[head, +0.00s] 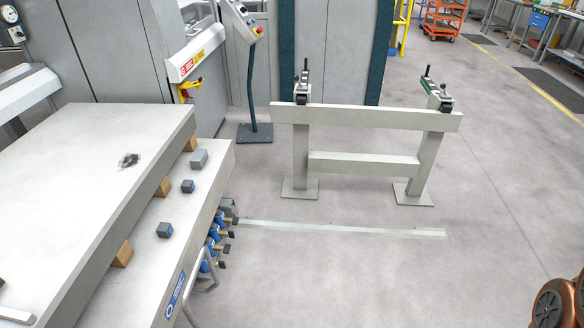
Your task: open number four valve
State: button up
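A bank of small valves (216,238) with blue bodies and dark handles sits at the right end of the light grey machine table (215,165). The valves are close together and partly overlap. They are too small for me to read any numbers or tell which is number four. I cannot tell whether any of them is open or shut. My gripper is not in view. Copper-coloured round parts at the lower right edge look like part of my arm, far to the right of the valves.
A bent metal tube (199,287) stands close below the valves. A grey frame stand (365,116) and a control panel on a pole (252,85) are behind. A flat metal strip (340,228) lies on the floor.

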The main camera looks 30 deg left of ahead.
aim_at(235, 221)
jog(key=u, duration=0.2)
jog(key=i, duration=1.7)
jog(key=u, duration=1.55)
jog(key=i, duration=0.95)
jog(key=u, duration=0.75)
